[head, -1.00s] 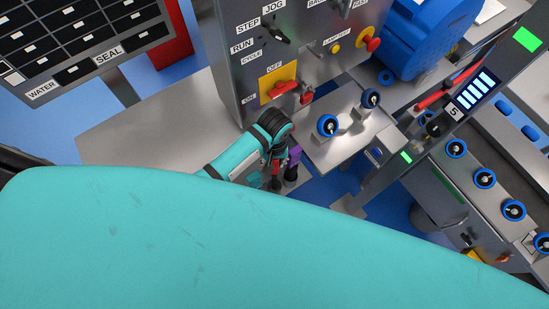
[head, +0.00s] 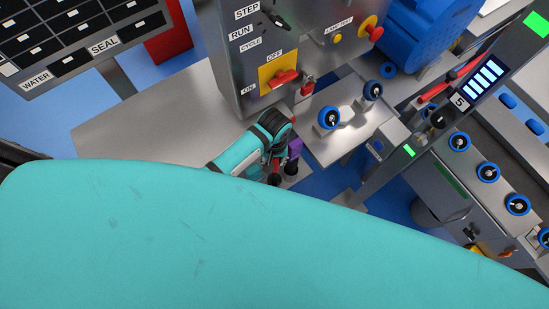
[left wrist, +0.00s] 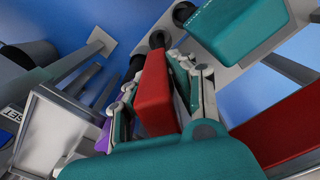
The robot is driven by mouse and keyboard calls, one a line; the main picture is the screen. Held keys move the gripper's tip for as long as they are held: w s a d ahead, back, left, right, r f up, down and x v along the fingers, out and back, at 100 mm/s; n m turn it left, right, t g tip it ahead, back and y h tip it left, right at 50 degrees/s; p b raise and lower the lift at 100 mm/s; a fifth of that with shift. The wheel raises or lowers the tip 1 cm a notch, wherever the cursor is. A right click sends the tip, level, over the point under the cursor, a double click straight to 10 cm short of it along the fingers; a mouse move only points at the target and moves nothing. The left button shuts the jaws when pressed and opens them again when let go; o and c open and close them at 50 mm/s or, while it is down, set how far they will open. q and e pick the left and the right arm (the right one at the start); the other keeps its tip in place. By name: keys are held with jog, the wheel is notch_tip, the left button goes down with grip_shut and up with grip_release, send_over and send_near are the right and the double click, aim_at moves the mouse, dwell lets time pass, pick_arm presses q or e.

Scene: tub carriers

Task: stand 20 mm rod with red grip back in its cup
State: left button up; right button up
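The red grip (left wrist: 155,92) of the rod is between the fingers of my left gripper (left wrist: 158,100), which is closed on it. In the head view the left gripper (head: 274,158) points down, with a bit of red grip (head: 277,160) showing. A black cup (left wrist: 160,39) shows just past the far end of the grip. A dark cup (head: 274,180) lies below the gripper in the head view. Whether the rod's end is inside the cup is hidden. My right gripper is not in view.
A purple grip (head: 294,149) stands close beside the gripper; it also shows in the left wrist view (left wrist: 103,136). Another black cup (left wrist: 183,13) sits in the metal plate (left wrist: 222,72). A control panel (head: 300,50) rises behind. Bare metal tabletop (head: 140,125) lies left.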

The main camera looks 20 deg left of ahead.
pick_arm(q)
jog(key=o, duration=0.5)
notch_tip(320, 180, up, 11)
jog(key=shift+r, duration=0.55)
jog(key=shift+s, duration=0.1)
dwell(0.4)
